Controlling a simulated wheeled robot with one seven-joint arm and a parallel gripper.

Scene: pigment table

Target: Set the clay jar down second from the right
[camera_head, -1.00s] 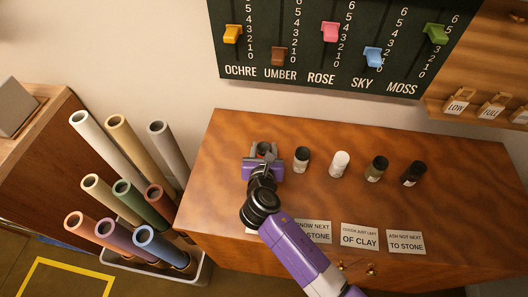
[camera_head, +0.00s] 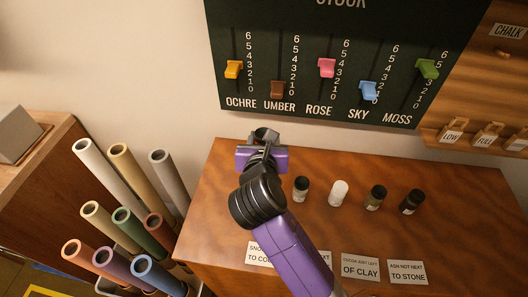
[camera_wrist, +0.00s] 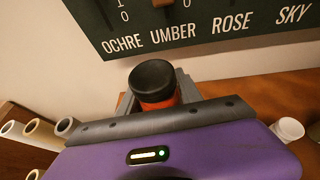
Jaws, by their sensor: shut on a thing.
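My gripper (camera_head: 264,137) is above the left end of the wooden table, shut on a jar. In the wrist view the held jar (camera_wrist: 158,101) has a black lid and an orange-red body, upright between the fingers; its label is hidden. In the head view my gripper mostly hides it. To the right, a row of jars stands on the table: a dark grey one (camera_head: 301,189), a white one (camera_head: 338,193), an olive-brown one (camera_head: 376,197) and a near-black one (camera_head: 411,201) at the right end.
Printed cards lie along the table's front, including an "of clay" card (camera_head: 361,268) and an "ash not next to stone" card (camera_head: 407,272). A stock board (camera_head: 330,60) hangs behind. Rolled tubes (camera_head: 130,200) stand left of the table. The tabletop (camera_head: 465,215) right of the jars is clear.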

